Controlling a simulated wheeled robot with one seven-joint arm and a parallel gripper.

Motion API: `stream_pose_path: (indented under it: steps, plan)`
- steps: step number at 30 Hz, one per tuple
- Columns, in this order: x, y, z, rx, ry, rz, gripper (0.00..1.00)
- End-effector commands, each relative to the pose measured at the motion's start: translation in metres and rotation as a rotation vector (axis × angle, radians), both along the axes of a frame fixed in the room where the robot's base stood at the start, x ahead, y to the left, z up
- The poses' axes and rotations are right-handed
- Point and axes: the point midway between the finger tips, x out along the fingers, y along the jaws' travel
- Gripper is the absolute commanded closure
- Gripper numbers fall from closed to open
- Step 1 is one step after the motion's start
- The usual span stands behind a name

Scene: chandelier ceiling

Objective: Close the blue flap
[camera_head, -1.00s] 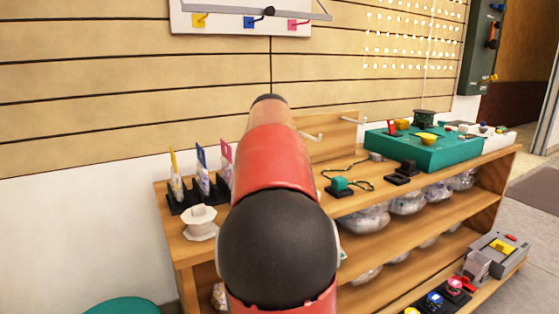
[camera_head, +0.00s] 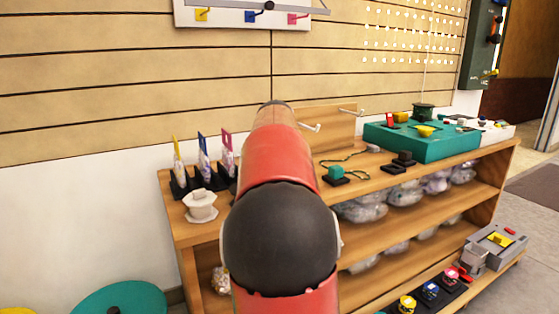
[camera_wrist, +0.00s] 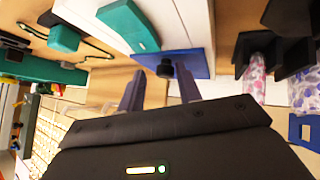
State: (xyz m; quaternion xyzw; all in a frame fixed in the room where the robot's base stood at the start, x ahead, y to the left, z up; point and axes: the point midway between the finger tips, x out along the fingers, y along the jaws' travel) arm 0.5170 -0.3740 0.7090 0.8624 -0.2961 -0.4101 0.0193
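In the wrist view a blue panel (camera_wrist: 190,63), which looks like the blue flap, juts from the edge of a white box (camera_wrist: 185,30). A black knob (camera_wrist: 165,69) stands on the panel. My gripper (camera_wrist: 160,76) is open, its two fingers apart. The knob appears between the fingertips in the picture; I see no clear contact, and the depth gap is hard to tell. A teal block (camera_wrist: 128,24) lies on the white box. In the head view my own arm covers the flap and the gripper.
A wooden shelf (camera_head: 415,210) holds a teal box (camera_head: 425,146), a green cube on a black base (camera_head: 336,173), a white knobbed piece (camera_head: 200,206) and black holders with packets (camera_head: 202,176). Dark holders with patterned packets (camera_wrist: 257,75) stand close beside the flap in the wrist view.

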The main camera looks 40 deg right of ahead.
Motion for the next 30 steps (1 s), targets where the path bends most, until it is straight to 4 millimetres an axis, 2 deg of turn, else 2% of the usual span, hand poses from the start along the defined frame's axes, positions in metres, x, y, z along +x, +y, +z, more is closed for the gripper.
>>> stream_pose_path:
  steps: [1, 11, 14, 24, 30]
  plan:
    - [-0.001, 0.002, -0.006, 0.010, 0.014, 0.001, 0.58]
    - [0.001, 0.005, -0.006, 0.012, 0.013, 0.007, 0.58]
    - [-0.002, 0.009, 0.001, 0.012, 0.011, 0.009, 0.58]
    - [-0.031, 0.035, 0.044, 0.004, 0.002, 0.004, 0.58]
    - [-0.039, 0.041, 0.053, 0.002, 0.002, 0.000, 0.58]
